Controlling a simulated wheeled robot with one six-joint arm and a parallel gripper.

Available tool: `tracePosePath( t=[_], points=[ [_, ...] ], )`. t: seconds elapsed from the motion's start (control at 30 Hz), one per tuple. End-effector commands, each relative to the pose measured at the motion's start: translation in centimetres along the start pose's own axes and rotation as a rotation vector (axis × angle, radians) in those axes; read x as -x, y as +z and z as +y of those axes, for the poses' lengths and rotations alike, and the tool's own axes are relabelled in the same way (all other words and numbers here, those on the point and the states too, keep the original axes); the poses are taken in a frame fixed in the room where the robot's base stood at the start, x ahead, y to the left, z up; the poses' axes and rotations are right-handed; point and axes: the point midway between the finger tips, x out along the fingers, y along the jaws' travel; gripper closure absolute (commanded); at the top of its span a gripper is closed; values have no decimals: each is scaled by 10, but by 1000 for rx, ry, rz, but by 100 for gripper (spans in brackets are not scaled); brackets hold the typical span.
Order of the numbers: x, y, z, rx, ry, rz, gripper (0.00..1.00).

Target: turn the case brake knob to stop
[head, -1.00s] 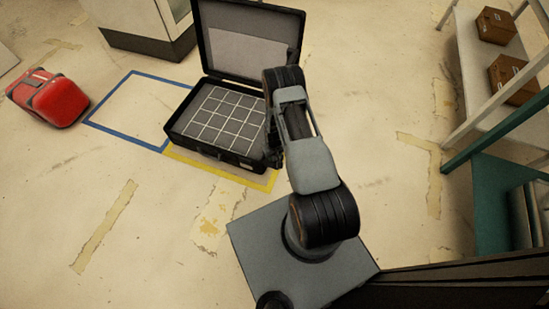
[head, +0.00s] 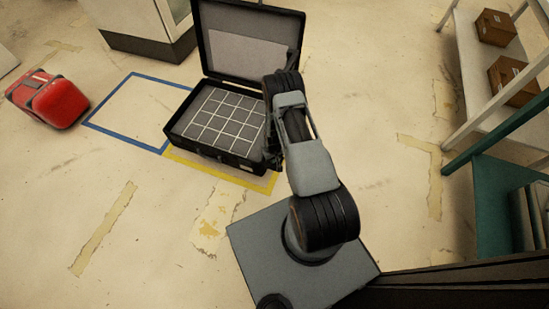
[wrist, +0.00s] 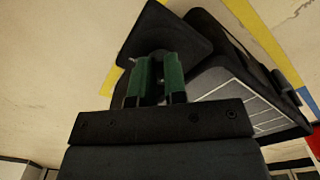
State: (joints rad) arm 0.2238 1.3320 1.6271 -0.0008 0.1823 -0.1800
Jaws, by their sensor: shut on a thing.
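The black case (head: 222,155) stands open on the floor, its lid raised at the back and a white-lined grid inside. It also shows in the wrist view (wrist: 225,42), tilted across the upper right. My gripper (wrist: 160,68) has green fingers and is shut on a dark knob (wrist: 158,72) at the case's side. The knob is mostly hidden between the fingers, and its setting cannot be read. In the head view my arm covers the knob and the fingers at the case's right side.
The case stands in a yellow floor outline (head: 264,185). An empty blue outline (head: 108,132) is to its left, with a red bag (head: 58,104) beyond. Shelves with brown boxes (head: 512,78) stand at the right. A cabinet (head: 150,40) is behind.

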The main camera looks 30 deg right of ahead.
Motion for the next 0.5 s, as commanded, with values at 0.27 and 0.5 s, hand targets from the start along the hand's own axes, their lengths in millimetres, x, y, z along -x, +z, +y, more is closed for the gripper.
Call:
tracePosePath(
  t=[0.27, 0.5],
  points=[
    [0, 0, 1, -13, 0, 1, 100],
    [-1, -1, -1, -120, 0, 2, 100]
  ],
)
